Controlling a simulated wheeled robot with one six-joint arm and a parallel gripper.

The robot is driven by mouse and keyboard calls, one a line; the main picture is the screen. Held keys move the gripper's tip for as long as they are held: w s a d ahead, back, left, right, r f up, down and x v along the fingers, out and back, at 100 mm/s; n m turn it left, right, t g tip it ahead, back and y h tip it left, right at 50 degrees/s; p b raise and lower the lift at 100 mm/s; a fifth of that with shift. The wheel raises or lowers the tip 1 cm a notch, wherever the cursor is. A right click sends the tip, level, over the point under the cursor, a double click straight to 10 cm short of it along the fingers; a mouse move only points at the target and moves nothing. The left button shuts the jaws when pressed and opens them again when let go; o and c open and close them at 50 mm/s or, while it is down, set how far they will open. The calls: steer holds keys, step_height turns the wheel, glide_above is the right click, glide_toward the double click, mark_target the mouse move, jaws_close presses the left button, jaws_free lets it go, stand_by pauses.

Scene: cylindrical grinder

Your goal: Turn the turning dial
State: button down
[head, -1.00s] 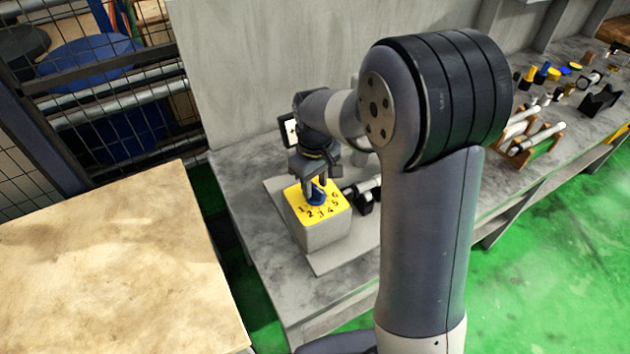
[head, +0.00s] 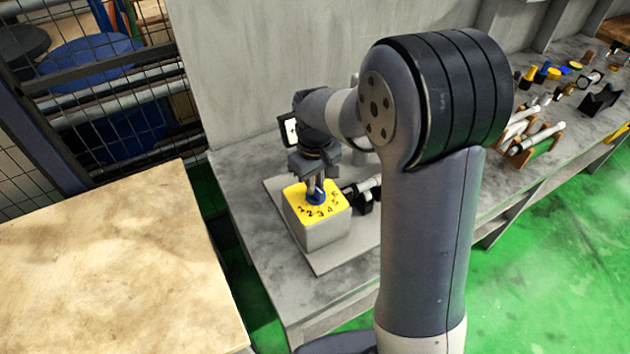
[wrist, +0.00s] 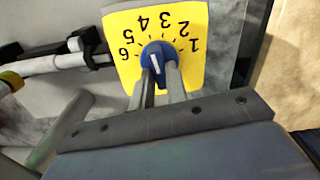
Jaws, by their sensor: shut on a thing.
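The turning dial (head: 317,198) is a blue round knob on a yellow face (head: 302,202) with black numbers, on top of a grey box (head: 322,235). It also shows in the wrist view (wrist: 163,52), with a white pointer line between the numbers 3 and 4 or close to them; the exact mark is unclear. My gripper (head: 316,188) points down over the dial, its fingers shut on the knob. In the wrist view, the two fingertips (wrist: 160,78) reach the knob's near side.
A black and silver part (head: 365,192) stands close to the right of the box. The workbench (head: 245,190) carries several loose parts farther right. A wooden table (head: 110,255) is at the left, across a gap.

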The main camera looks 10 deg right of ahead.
steer(key=shift+m, duration=2.2)
steer(key=c, duration=1.4)
jaws_free()
step_height(320, 180, up, 11)
steer(key=b, duration=0.1)
steer(key=shift+f, duration=0.2)
step_height(320, 180, down, 11)
steer(key=shift+r+p, duration=0.2)
steer(key=shift+p, duration=0.1)
